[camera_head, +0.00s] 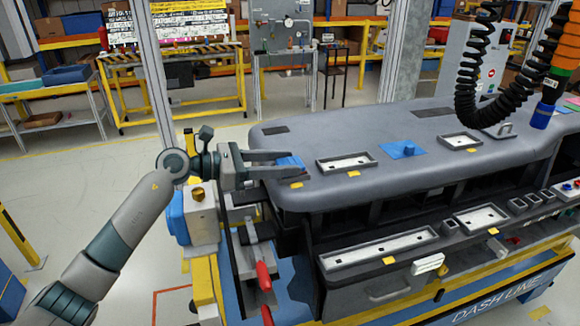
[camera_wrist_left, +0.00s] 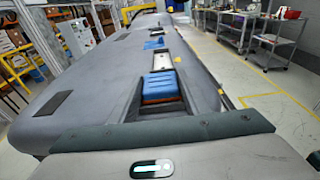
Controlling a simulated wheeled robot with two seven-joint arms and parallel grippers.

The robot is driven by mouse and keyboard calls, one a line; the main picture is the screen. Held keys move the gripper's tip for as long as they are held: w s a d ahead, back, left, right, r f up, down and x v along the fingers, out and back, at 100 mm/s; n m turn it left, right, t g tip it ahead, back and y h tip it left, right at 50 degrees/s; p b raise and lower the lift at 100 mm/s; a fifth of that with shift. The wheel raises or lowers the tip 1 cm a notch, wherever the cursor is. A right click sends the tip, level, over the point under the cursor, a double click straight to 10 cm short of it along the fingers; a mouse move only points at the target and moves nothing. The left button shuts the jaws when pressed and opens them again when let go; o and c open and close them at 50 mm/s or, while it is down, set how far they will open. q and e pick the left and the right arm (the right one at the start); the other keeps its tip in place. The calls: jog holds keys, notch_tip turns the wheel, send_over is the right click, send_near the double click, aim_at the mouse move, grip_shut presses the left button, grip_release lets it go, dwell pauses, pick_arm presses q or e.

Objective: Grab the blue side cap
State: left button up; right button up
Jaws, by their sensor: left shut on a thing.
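The blue side cap (camera_head: 291,162) is between the fingers of my left gripper (camera_head: 294,165), at the left end of the grey dashboard. The gripper is shut on it, with one finger on each side. In the left wrist view the ribbed blue cap (camera_wrist_left: 160,82) shows just beyond the gripper's palm, with an orange-brown part below it. Whether the cap touches the dashboard surface I cannot tell. My right gripper is in neither view.
The grey dashboard (camera_head: 340,190) has a white-lined recess (camera_head: 346,163) and a second blue piece (camera_head: 403,149) further right. A long tray (camera_head: 378,248) lies on the lower shelf. A black coiled cable (camera_head: 468,85) hangs at the right.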

aim_at(282, 164)
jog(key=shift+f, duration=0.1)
